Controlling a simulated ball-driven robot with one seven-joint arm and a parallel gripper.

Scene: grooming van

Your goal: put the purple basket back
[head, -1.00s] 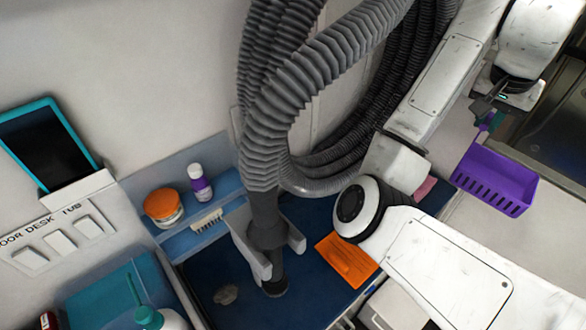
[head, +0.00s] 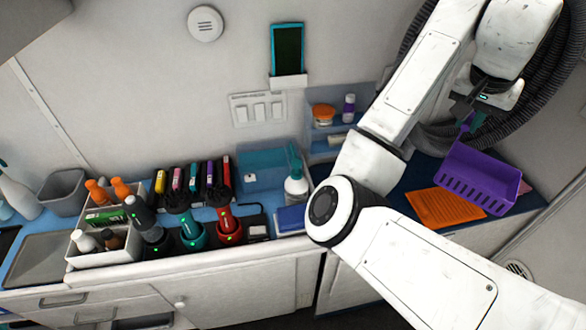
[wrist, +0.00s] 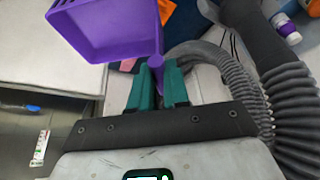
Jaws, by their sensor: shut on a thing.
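The purple basket (head: 480,178) hangs below my gripper (head: 470,119) at the right of the head view, with slots along its side. In the wrist view the basket (wrist: 105,30) fills the upper left, and the green fingertips of my gripper (wrist: 158,84) are shut on a purple stub at its edge. In the head view the basket overlaps the dark blue surface and the orange mat behind it. It appears held in the air, though its exact height is hard to tell. The inside of the basket looks empty in the wrist view.
An orange mat (head: 432,207) lies on the dark blue surface left of the basket. Grey ribbed hoses (head: 418,40) hang behind my arm. A blue shelf (head: 322,146) holds jars. The counter at left carries a white caddy (head: 108,240), clippers and a pump bottle (head: 296,186).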

